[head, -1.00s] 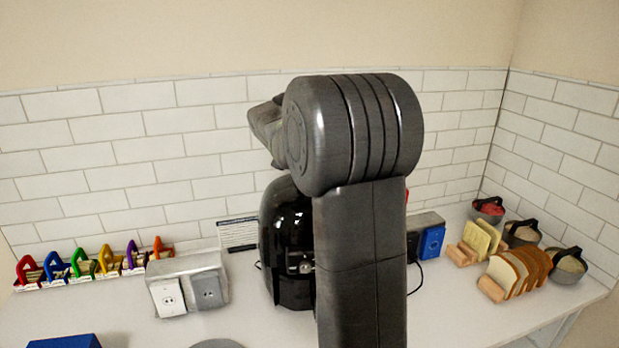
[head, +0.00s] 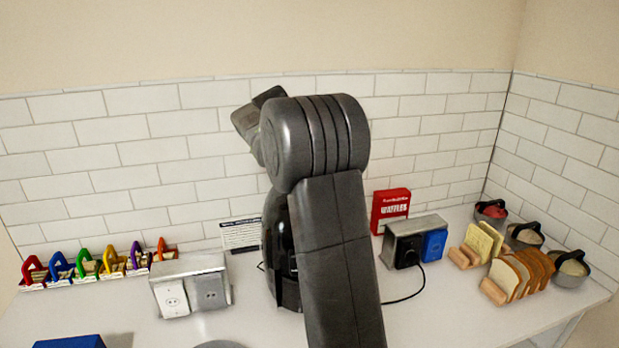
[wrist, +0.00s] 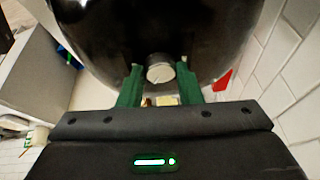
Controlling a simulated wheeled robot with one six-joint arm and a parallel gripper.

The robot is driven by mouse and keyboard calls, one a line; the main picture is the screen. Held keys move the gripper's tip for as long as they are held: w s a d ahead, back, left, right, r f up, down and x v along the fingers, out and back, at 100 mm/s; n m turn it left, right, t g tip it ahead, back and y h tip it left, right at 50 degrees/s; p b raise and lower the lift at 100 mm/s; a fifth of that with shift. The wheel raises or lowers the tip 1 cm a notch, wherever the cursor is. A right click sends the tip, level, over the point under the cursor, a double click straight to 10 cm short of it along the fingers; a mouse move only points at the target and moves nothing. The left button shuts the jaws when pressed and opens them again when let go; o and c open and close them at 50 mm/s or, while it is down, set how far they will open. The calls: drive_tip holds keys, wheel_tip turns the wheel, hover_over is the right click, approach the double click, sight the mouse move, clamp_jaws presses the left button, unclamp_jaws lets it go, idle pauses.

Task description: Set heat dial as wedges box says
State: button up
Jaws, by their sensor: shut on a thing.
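The heat dial (wrist: 160,70) is a small pale round knob with a line on its face, on the front of a glossy black appliance (wrist: 120,25). My gripper (wrist: 160,80) has green fingers on either side of this dial and is shut on it. The line's exact setting is too small to read. In the head view my arm covers much of the black appliance (head: 280,250), and the dial and my fingertips are hidden. I cannot make out a box marked wedges. A red box (head: 391,209) reads "WAFFLES".
A printed card (head: 241,234) leans at the wall. A left outlet box (head: 190,268) and a right outlet box (head: 405,228) flank the appliance. Colourful clips (head: 100,264) line the left. Bread slices (head: 522,272) and lidded pots (head: 570,268) stand right. A blue item (head: 70,342) is front left.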

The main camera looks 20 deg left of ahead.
drive_tip(key=m, duration=0.2)
drive_tip(key=m+g, duration=0.1)
drive_tip(key=m+g+h, duration=0.1)
drive_tip(key=m, duration=0.1)
drive_tip(key=shift+w+a+m, duration=0.15)
drive_tip(key=shift+w+m, duration=0.1)
drive_tip(key=shift+m, duration=0.05)
drive_tip(key=m+g, duration=0.1)
drive_tip(key=m, duration=0.1)
drive_tip(key=m+g, duration=0.1)
drive_tip(key=m, duration=0.2)
drive_tip(key=shift+w, duration=0.2)
drive_tip(key=shift+m, duration=0.3)
drive_tip(key=shift+f, duration=0.1)
drive_tip(key=o, duration=0.7)
